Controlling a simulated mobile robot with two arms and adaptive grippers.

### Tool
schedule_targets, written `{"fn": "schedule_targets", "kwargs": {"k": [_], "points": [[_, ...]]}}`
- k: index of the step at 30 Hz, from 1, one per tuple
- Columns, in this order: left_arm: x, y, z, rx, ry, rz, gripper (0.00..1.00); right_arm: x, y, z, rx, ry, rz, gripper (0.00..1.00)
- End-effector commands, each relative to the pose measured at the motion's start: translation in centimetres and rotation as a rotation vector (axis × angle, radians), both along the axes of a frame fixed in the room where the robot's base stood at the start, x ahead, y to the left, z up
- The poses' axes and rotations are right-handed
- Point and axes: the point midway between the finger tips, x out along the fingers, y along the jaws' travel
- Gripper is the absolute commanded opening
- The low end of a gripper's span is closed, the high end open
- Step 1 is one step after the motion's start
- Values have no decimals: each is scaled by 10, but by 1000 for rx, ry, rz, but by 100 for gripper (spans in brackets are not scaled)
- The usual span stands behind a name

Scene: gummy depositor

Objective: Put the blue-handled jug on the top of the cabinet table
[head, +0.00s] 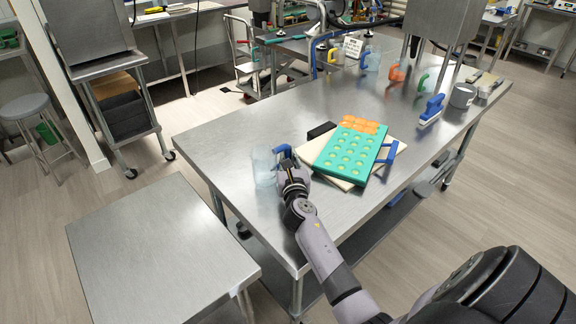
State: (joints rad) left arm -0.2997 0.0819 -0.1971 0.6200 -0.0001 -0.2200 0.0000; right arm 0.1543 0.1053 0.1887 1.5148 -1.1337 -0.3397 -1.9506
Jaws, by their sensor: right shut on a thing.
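A clear jug with a blue handle (263,166) stands near the front left edge of the large steel table (215,138). My right gripper (286,160) reaches in from the lower right and is shut on the handle. The fingers are small here and partly hidden. I cannot tell whether the jug's base touches the table. A smaller steel table (150,240) with an empty top is at the lower left; it may be the cabinet table. My left gripper is not in view.
A green mold (352,150) with orange pieces lies on a pale board (328,170) right of my gripper. Farther back are another blue-handled jug (371,61), orange-handled (397,73) and green-handled (421,84) jugs, a blue-handled brush (431,110) and a grey pot (462,96). A gap separates the two tables.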

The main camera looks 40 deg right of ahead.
Motion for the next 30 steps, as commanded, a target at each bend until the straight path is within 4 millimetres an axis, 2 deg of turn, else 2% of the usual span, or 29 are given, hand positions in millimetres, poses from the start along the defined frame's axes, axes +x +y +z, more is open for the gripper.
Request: {"fn": "schedule_targets", "kwargs": {"k": [1, 3, 11, 16, 17, 18, 25, 30], "points": [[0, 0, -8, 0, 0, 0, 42, 0, 1, -11, 3, -1, 1, 0], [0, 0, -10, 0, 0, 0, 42, 0, 0, -14, 0, -1, 0, 0], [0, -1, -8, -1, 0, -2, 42, 0, 0, -13, 0, -1, 1, 0], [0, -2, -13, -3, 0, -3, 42, 0, 0, -19, 0, -1, 1, 0], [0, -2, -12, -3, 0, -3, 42, 0, 0, -17, 0, -1, 1, 16], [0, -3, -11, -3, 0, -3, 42, 0, 0, -17, 0, 0, 1, 19], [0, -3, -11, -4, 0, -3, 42, 0, 0, -17, 0, 0, 1, 34], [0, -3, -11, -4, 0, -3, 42, 0, 0, -17, 0, 0, 1, 34]]}}
